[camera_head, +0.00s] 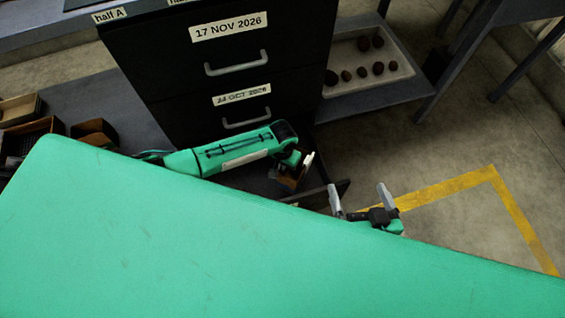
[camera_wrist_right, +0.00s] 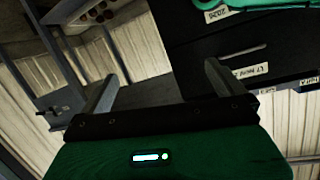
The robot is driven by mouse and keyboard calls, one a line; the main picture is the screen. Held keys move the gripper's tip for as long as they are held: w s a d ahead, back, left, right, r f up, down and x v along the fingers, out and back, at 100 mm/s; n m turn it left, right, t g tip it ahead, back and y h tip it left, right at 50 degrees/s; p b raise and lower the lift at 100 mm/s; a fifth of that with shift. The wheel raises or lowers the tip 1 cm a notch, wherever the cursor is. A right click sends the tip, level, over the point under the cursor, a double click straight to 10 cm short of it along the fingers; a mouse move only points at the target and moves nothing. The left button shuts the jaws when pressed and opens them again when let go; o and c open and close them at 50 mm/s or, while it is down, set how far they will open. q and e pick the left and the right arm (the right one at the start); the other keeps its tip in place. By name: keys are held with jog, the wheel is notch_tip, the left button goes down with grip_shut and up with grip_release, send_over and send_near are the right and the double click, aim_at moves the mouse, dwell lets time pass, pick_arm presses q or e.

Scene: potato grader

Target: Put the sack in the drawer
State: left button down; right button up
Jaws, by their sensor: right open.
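The black drawer cabinet (camera_head: 235,75) stands at the top centre of the head view, with dated labels and grey handles on two shut drawers. Below them a low dark drawer (camera_head: 325,194) appears pulled out, partly hidden by my body and arms. My left gripper (camera_head: 298,166) is over it, pointing down. A small brown thing (camera_head: 285,179) shows at its fingers; I cannot tell whether it is the sack or whether it is gripped. My right gripper (camera_head: 359,188) is open and empty at the drawer's right end. Its spread fingers also show in the right wrist view (camera_wrist_right: 160,72).
A pale tray of several potatoes (camera_head: 365,64) sits on a low shelf right of the cabinet. Brown boxes (camera_head: 94,132) lie at the left. Yellow floor tape (camera_head: 445,190) marks open floor at the right. My green body covers the lower view.

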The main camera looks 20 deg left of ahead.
pick_arm(q)
jog(key=shift+f+b, duration=0.5)
jog(key=shift+f, duration=0.6)
pick_arm(e)
jog(key=shift+w+d+r+t, duration=0.1)
jog(key=shift+w+r+t, duration=0.35)
jog(key=shift+r, duration=0.25)
jog(key=shift+w+d+r+t, duration=0.1)
jog(key=shift+w+r+t, duration=0.2)
jog(key=shift+r+t, duration=0.3)
jog(key=shift+w+d+r+t, duration=0.1)
jog(key=shift+w+r+t, duration=0.35)
jog(key=shift+r, duration=0.3)
pick_arm(q)
jog(key=c, duration=1.6)
grip_release()
